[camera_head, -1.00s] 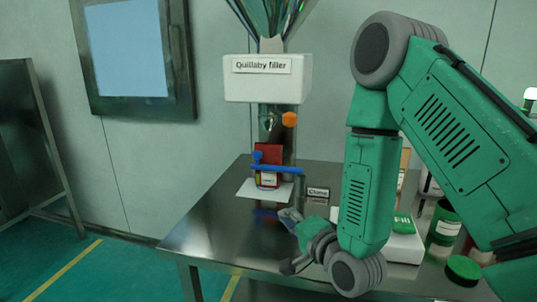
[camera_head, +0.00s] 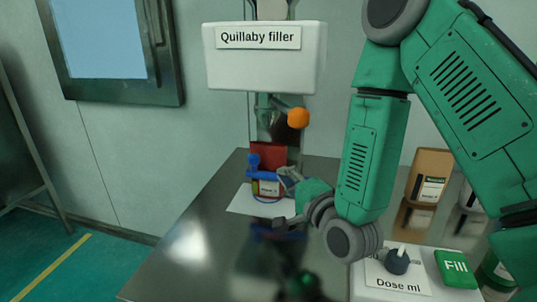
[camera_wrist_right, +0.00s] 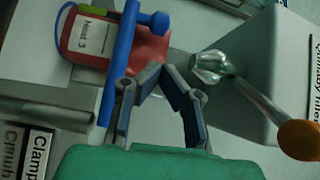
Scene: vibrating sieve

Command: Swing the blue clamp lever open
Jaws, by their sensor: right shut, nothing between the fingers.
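The blue clamp lever (camera_head: 262,175) lies across the front of a small red pouch (camera_head: 267,155) under the filler, with its blue knob standing up at the left end. In the right wrist view the lever (camera_wrist_right: 121,58) is a straight blue bar with its knob at the top, crossing the pouch (camera_wrist_right: 95,38). My right gripper (camera_head: 286,177) is at the lever's right end. In the wrist view its fingers (camera_wrist_right: 162,75) are drawn together and empty, just right of the bar; I cannot tell if they touch it. My left gripper is out of view.
The white filler head (camera_head: 265,70) and an orange knob (camera_head: 298,118) hang above the pouch. A dosing box (camera_head: 385,285) with a green Fill button (camera_head: 456,268) stands at the front right. A brown packet (camera_head: 430,178) is behind it. The steel table's (camera_head: 190,255) left side is clear.

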